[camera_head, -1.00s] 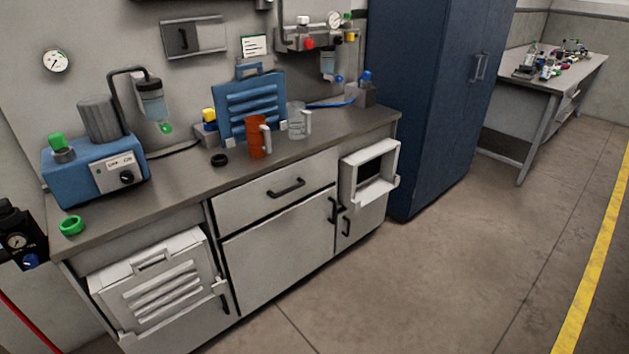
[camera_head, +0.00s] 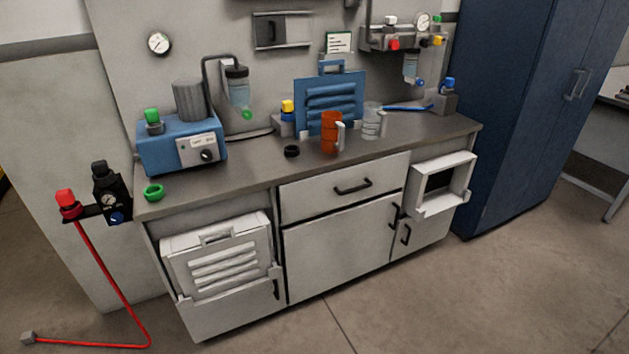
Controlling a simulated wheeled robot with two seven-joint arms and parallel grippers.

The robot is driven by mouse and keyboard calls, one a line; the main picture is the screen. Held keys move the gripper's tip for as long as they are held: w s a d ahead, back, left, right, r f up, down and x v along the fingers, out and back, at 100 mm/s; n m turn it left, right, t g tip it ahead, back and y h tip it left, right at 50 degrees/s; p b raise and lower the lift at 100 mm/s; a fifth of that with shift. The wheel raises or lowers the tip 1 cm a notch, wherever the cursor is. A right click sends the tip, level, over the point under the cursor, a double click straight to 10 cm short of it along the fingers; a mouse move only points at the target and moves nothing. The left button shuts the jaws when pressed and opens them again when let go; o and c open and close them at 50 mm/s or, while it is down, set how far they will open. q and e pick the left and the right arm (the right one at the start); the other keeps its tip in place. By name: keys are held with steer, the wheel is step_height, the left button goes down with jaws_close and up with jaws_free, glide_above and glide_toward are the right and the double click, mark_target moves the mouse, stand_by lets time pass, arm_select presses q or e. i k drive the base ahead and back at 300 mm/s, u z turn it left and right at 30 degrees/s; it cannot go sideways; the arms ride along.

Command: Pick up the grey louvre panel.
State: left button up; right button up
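The grey louvre panel (camera_head: 222,266) is a pale grey plate with several horizontal slats and a handle on its top edge. It sits upright, tilted slightly, at the front of the left end of the workbench, below the worktop. Small brackets show at its lower corners. A blue louvre panel (camera_head: 330,103) of similar shape stands on the worktop against the wall. Neither of my grippers is in view.
The worktop (camera_head: 240,177) holds a blue machine (camera_head: 181,144), a green ring (camera_head: 153,192), an orange mug (camera_head: 331,132) and a clear jug (camera_head: 372,121). An open grey frame (camera_head: 442,184) juts from the right front. A red hose (camera_head: 110,280) crosses the floor at left. The front floor is clear.

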mark_target(204, 270)
steer(key=u, duration=0.45)
steer(key=i, duration=0.45)
steer(key=u, duration=0.65)
steer(key=i, duration=0.7)
steer(key=z, duration=0.2)
